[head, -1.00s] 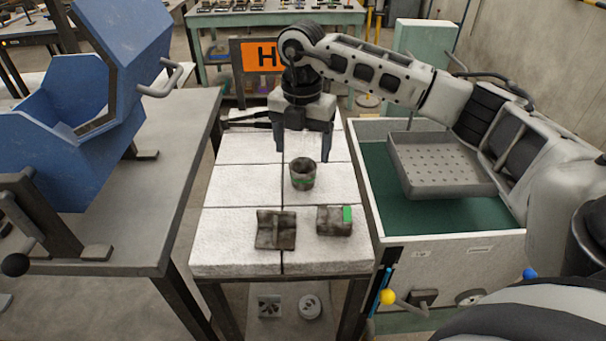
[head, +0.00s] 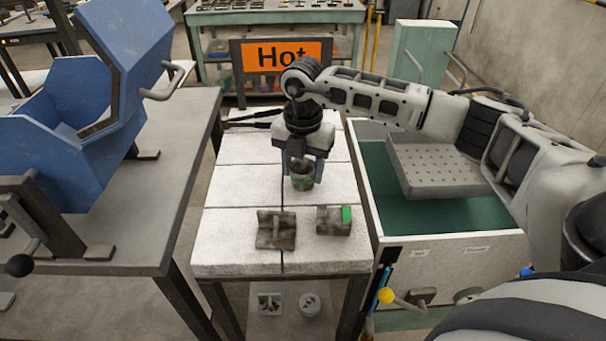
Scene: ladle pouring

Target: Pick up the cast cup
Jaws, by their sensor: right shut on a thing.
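The cup's far side is partly hidden by the gripper. I cannot tell whether the cup's base touches the table. My left gripper is not in the head view.
A dark angled cast piece (head: 276,230) and a dark block with a green mark (head: 334,220) lie near the table's (head: 235,240) front. A green-lined bin (head: 440,216) with a perforated tray (head: 440,165) stands right. A blue hopper (head: 75,110) stands left. An orange "Hot" sign (head: 281,55) is behind.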

